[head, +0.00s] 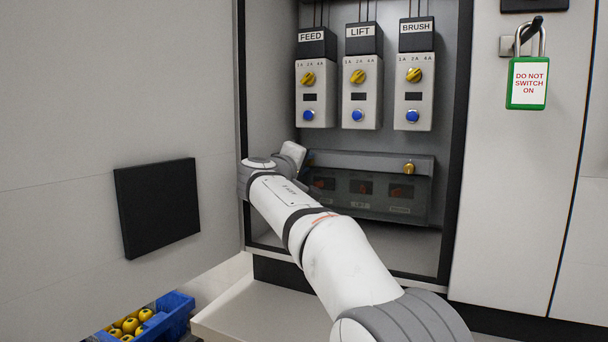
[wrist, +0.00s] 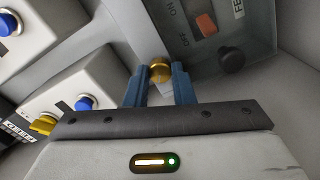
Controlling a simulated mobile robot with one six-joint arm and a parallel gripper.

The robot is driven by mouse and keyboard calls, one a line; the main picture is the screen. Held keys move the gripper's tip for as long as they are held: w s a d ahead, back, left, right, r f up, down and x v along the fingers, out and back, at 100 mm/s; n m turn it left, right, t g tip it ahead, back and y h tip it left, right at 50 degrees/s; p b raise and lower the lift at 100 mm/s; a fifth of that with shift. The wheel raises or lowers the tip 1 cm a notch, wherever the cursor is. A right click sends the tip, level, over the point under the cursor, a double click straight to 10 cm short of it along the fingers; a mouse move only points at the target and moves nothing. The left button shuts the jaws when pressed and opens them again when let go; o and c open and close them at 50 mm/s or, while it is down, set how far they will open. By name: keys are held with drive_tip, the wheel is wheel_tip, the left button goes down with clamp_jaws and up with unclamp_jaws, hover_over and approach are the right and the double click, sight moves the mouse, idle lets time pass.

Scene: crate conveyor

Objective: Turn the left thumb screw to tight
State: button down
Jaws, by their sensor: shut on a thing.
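The left thumb screw (wrist: 160,72), a brass knob, sits between the blue fingers of my gripper (wrist: 159,80) in the wrist view. The fingers are shut on it from both sides. In the head view my arm reaches to the left end of the cover bar (head: 365,162), and my wrist hides most of the gripper and the left screw. The right thumb screw (head: 409,168) is brass and stands free at the bar's right end. I cannot tell how tight the left screw is.
A smoky clear cover (head: 385,205) hangs below the bar over several switches; one orange switch (wrist: 206,24) shows in the wrist view. FEED (head: 311,85), LIFT (head: 360,90) and BRUSH (head: 414,92) units stand above. A green padlock (head: 527,85) hangs right. A blue crate (head: 178,310) stands lower left.

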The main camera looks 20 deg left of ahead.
drive_tip(key=m+b, duration=0.1)
drive_tip(key=m, duration=1)
drive_tip(key=shift+f, duration=0.15)
idle(0.3)
drive_tip(key=c, duration=1.2)
unclamp_jaws()
drive_tip(key=shift+c, duration=0.2)
drive_tip(key=s, duration=0.7)
drive_tip(key=shift+s+a+p, duration=0.3)
drive_tip(key=shift+s, duration=0.1)
